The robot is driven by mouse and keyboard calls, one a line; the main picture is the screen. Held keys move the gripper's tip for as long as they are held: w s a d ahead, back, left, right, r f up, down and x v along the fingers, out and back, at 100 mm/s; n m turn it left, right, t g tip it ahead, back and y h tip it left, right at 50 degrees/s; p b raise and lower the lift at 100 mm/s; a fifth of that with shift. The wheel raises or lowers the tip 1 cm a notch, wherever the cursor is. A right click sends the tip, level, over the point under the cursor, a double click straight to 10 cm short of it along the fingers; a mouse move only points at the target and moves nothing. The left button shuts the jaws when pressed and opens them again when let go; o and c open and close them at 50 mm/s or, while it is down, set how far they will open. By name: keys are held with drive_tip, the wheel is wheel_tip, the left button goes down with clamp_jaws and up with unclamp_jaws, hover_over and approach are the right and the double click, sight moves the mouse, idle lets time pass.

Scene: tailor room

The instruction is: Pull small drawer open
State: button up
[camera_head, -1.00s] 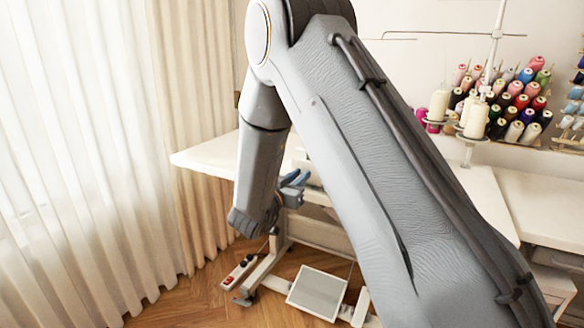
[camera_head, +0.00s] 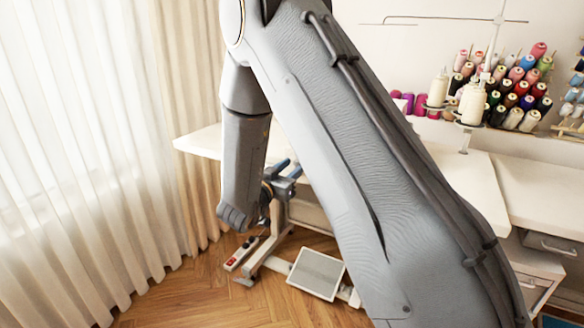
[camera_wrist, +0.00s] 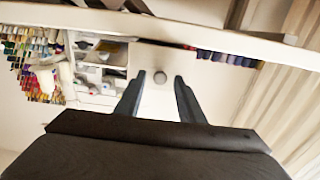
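Whether the fingers reach the knob's depth, I cannot tell; no contact shows. In the head view, my gripper (camera_head: 284,172) shows small and bluish by the sewing table (camera_head: 205,141), partly behind my arm. The knobbed drawer front cannot be made out there.
Beside the drawer front is an open compartment (camera_wrist: 104,53) with small items. A pedal (camera_head: 316,273) and a red-switched power strip (camera_head: 243,252) are below the table. Curtains (camera_head: 95,160) hang at left.

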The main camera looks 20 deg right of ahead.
drive_tip(key=v, duration=0.7)
drive_tip(key=shift+s+a, duration=0.3)
drive_tip(key=shift+a, duration=0.05)
drive_tip(key=s+a+n+g+y+p, duration=0.5)
drive_tip(key=s+y, duration=0.4)
drive_tip(key=y, duration=0.4)
drive_tip(key=s+d+r+n+g+p, duration=0.2)
drive_tip(key=s+d+g, duration=0.1)
drive_tip(key=s, duration=0.8)
drive_tip(key=s+d+r+n+g+p, duration=0.1)
drive_tip(key=s+d+g, duration=0.3)
drive_tip(key=s, duration=0.7)
drive_tip(key=shift+s+r+n+g+p, duration=0.4)
drive_tip(key=shift+n+p, duration=0.1)
drive_tip(key=shift+p, duration=0.2)
drive_tip(key=shift+c, duration=0.5)
